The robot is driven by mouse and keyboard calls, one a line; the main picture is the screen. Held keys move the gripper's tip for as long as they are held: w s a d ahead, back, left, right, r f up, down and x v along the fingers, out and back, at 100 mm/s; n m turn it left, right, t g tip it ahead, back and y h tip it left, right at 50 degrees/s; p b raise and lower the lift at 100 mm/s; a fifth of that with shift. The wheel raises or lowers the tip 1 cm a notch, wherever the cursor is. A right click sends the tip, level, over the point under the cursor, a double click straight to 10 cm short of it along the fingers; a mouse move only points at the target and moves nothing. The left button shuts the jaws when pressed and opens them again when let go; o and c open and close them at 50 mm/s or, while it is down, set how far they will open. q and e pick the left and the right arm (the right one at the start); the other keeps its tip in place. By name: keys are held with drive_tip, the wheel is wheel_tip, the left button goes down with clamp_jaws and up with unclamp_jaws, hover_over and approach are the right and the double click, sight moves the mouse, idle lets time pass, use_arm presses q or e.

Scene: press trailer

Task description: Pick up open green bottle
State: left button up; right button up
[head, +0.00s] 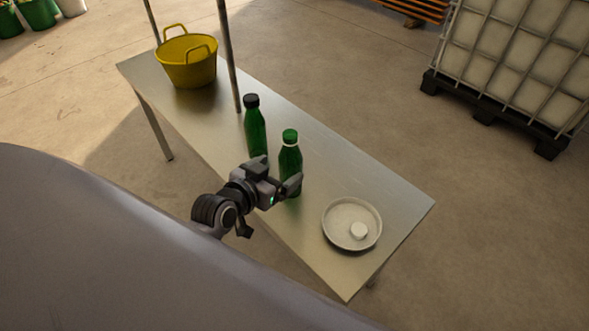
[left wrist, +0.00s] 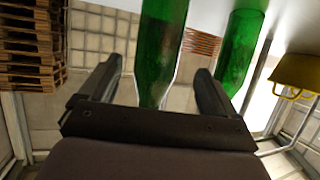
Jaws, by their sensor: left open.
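Two green bottles stand upright on the metal table. The nearer bottle (head: 290,155) has a green top with a white ring at its neck; I cannot tell for sure whether it is open. The other bottle (head: 256,132) has a black cap and stands behind it to the left. My left gripper (head: 281,174) is open at the nearer bottle's lower part. In the left wrist view, the nearer bottle (left wrist: 160,50) shows between the spread fingers, and the other bottle (left wrist: 240,52) is outside them on the right. Contact cannot be told. My right gripper is not in view.
A round pale dish (head: 336,240) with a small white piece (head: 358,231) sits near the table's right end. A yellow basket (head: 190,65) stands at the far left end. A metal post (head: 229,60) rises behind the bottles. The table (head: 385,190) is bare at the right.

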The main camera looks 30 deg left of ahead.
sight(290, 162)
use_arm(q)
drive_tip(key=shift+d+b+x, duration=0.2)
drive_tip(key=shift+b+x, duration=0.15)
drive_tip(key=shift+x, duration=2.3)
drive_tip(key=shift+r, duration=0.2)
drive_tip(key=c, duration=1)
drive_tip(key=shift+c, duration=1.2)
drive_tip(key=shift+r, duration=0.15)
